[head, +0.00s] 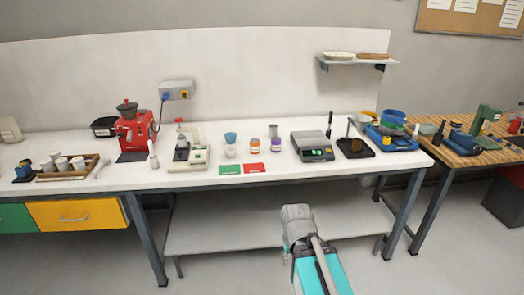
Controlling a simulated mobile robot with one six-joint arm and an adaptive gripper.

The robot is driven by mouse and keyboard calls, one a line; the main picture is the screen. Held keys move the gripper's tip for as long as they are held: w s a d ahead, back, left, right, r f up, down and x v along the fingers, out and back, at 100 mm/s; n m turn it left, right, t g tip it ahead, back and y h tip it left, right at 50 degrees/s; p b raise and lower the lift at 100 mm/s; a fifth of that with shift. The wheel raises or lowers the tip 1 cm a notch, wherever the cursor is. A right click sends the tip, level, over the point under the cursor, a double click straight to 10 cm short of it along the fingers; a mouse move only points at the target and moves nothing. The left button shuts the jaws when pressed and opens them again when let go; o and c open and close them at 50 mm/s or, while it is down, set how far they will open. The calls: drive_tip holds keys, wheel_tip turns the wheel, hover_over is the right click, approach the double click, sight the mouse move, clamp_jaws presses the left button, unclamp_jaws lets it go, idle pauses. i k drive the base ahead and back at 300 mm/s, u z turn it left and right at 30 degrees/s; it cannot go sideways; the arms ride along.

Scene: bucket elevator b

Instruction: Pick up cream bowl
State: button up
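A small cream bowl (230,152) sits on the white workbench, just in front of a blue cup (231,138) and behind a green card. It looks upright and nothing is touching it from above. My arm rises from the bottom of the head view and ends in a grey part (298,218) in front of the bench, below and to the right of the bowl. The arm is well apart from the bowl. I cannot make out the gripper's fingers.
Green and red cards (253,169) lie in front of the bowl. Small jars (275,144) and a scale (312,146) stand to its right, a white device (190,150) to its left. The bench's front edge (260,182) is between my arm and the bowl.

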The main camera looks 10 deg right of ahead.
sight(230, 150)
drive_tip(key=z, duration=0.1)
drive_tip(key=i, duration=1)
drive_tip(key=u, duration=0.1)
